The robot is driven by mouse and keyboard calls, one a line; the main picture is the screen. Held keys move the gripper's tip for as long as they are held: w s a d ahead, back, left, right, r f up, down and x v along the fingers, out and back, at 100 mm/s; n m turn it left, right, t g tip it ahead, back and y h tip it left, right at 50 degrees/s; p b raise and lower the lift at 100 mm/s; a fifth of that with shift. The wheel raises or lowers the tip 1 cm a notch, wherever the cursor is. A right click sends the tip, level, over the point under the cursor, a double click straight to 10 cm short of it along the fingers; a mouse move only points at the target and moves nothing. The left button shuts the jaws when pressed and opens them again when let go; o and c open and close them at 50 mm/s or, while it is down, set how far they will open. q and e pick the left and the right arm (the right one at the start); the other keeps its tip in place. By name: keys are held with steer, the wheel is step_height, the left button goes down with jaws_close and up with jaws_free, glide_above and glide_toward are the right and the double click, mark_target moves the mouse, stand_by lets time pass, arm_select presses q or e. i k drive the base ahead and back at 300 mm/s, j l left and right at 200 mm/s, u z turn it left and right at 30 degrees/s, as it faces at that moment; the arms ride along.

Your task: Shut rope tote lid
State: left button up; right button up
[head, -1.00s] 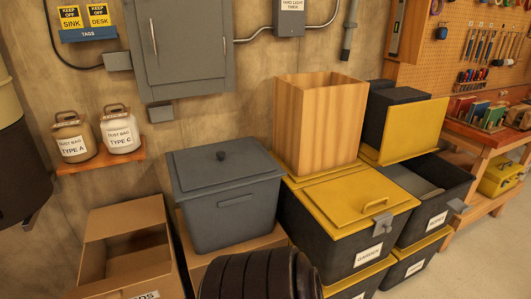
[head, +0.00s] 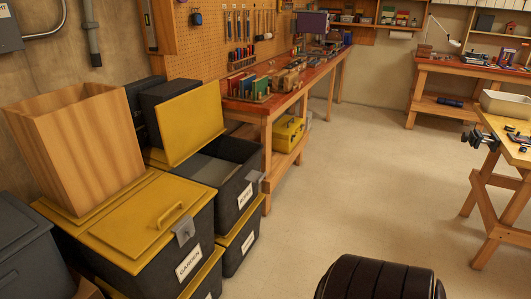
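The rope tote (head: 238,200) is a black bin with a white label that seems to read ROPES, standing at the left of the middle in the head view. Its yellow lid (head: 192,124) is up, tilted back at the bin's rear left side, so the top is open. Something grey shows inside, too dark to make out. The bin rests on another black bin with a yellow lid (head: 240,238). Neither of my grippers is in view.
The garden tote (head: 150,245), its yellow lid shut, stands left of the rope tote with an open wooden box (head: 80,145) on it. A dark grey bin (head: 30,250) is at far left. A workbench (head: 268,110) runs behind. The floor (head: 340,180) to the right is clear.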

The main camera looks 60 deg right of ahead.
mark_target(188, 121)
steer(key=l+z, duration=0.4)
steer(key=l, duration=0.3)
steer(key=l+z, duration=0.4)
steer(key=l, duration=0.25)
steer(key=i+l, duration=0.1)
steer(key=l, duration=0.55)
